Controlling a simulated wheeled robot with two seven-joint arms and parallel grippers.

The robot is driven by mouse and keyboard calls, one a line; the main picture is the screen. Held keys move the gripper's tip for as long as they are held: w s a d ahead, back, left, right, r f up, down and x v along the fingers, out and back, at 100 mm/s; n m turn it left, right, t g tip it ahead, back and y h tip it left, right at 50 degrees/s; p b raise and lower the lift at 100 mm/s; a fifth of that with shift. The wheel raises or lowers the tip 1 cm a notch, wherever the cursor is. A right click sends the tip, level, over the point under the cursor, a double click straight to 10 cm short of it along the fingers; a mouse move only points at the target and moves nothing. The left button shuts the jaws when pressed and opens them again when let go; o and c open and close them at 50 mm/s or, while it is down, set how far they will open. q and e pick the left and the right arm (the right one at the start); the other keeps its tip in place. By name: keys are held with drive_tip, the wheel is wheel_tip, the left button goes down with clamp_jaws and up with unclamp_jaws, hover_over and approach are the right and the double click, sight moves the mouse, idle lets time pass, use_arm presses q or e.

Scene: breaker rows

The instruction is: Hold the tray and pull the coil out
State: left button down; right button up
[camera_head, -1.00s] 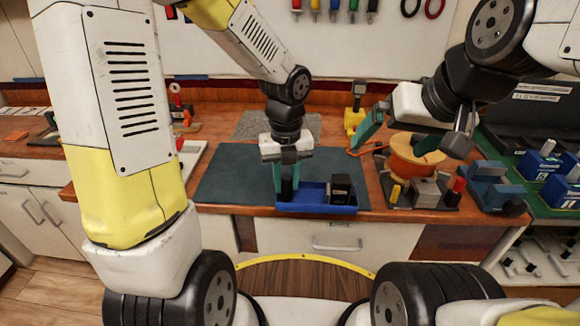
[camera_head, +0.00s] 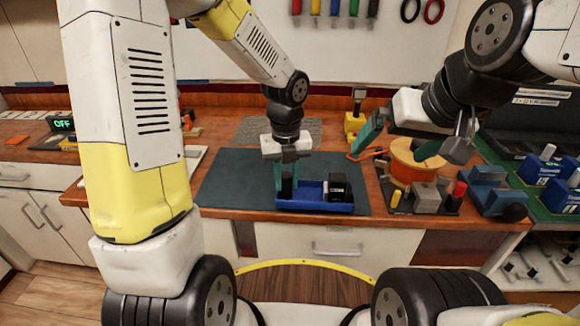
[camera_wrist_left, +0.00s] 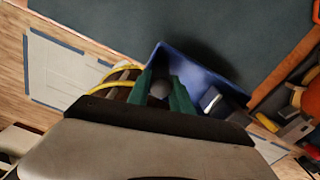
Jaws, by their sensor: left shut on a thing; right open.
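A blue tray (camera_head: 315,207) lies on the dark mat near the table's front edge. It also shows in the left wrist view (camera_wrist_left: 190,70). My left gripper (camera_head: 288,180) points down at its left end, its green fingers shut on a black upright post (camera_head: 287,188). In the left wrist view a grey round top (camera_wrist_left: 160,90) shows between the fingers. A black block (camera_head: 338,187) with a pale side, possibly the coil, sits in the tray's right part, apart from the left gripper. My right gripper (camera_head: 412,140) is open and empty, over or in front of an orange spool.
The orange spool (camera_head: 412,164) stands right of the mat, with a grey block (camera_head: 425,194) and small yellow and red pieces before it. A blue vise-like tool (camera_head: 490,188) is further right. The dark mat (camera_head: 235,180) is clear left of the tray.

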use_arm(q)
drive_tip(key=shift+w+a+f, duration=0.2)
drive_tip(key=shift+w+f, duration=0.3)
drive_tip(key=shift+w, duration=1.2)
drive_tip(key=shift+w+a+f, duration=0.2)
drive_tip(key=shift+w+f, duration=0.25)
drive_tip(key=shift+w, duration=1.25)
drive_tip(key=shift+w+a+f, duration=0.2)
drive_tip(key=shift+w+f, duration=0.3)
drive_tip(key=shift+w, duration=1.2)
drive_tip(key=shift+f, duration=0.2)
